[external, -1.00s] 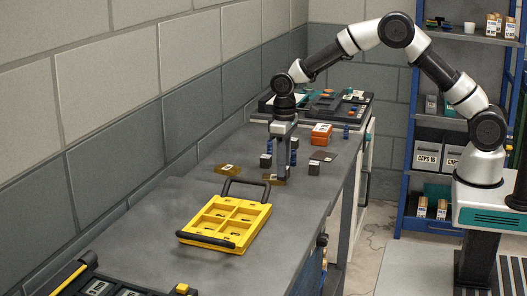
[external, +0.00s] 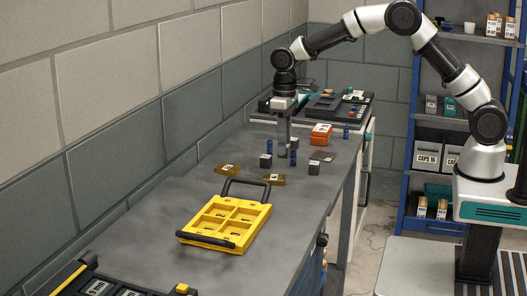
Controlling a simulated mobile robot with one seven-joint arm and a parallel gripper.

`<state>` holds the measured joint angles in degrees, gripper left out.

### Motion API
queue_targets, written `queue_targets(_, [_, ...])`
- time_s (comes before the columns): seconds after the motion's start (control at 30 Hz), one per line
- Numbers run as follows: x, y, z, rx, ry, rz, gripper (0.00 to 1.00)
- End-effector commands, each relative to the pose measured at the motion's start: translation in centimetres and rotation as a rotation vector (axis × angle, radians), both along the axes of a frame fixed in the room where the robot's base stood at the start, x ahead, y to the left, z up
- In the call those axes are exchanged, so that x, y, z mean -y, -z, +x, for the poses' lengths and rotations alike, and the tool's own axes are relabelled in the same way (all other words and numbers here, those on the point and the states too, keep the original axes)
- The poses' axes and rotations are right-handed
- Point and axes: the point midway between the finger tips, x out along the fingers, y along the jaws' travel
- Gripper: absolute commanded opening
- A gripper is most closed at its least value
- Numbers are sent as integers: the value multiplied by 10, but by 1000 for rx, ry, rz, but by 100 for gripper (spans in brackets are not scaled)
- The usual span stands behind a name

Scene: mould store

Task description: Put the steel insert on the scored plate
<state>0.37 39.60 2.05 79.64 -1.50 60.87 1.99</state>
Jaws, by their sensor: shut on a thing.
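My gripper (external: 282,155) points straight down above the middle of the bench, shut on a small grey piece that is mostly hidden by the fingers. I cannot tell for certain that it is the steel insert. Two small grey blocks with pale tops stand on the bench, one left of the gripper (external: 265,161) and one right (external: 314,169). A flat dark plate (external: 322,156) lies to the right of the gripper. Two flat brown plates with pale labels lie nearer, one at left (external: 227,169) and one in the middle (external: 274,180). Which plate is scored is too small to tell.
Blue cylinders stand close by the gripper (external: 293,158) and farther right (external: 346,131). An orange box (external: 321,134) stands behind the dark plate. A yellow tray (external: 224,222) with a black handle lies in front. Dark trays (external: 338,106) fill the bench's far end.

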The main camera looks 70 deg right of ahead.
Motion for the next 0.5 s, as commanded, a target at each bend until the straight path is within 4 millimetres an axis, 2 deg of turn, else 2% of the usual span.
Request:
queue_targets(0.03, [0,8,0,-1,0,0,0])
queue_targets(0.27, [0,27,0,0,0,0,0])
queue_targets(0.5, [0,65,0,0,0,0,0])
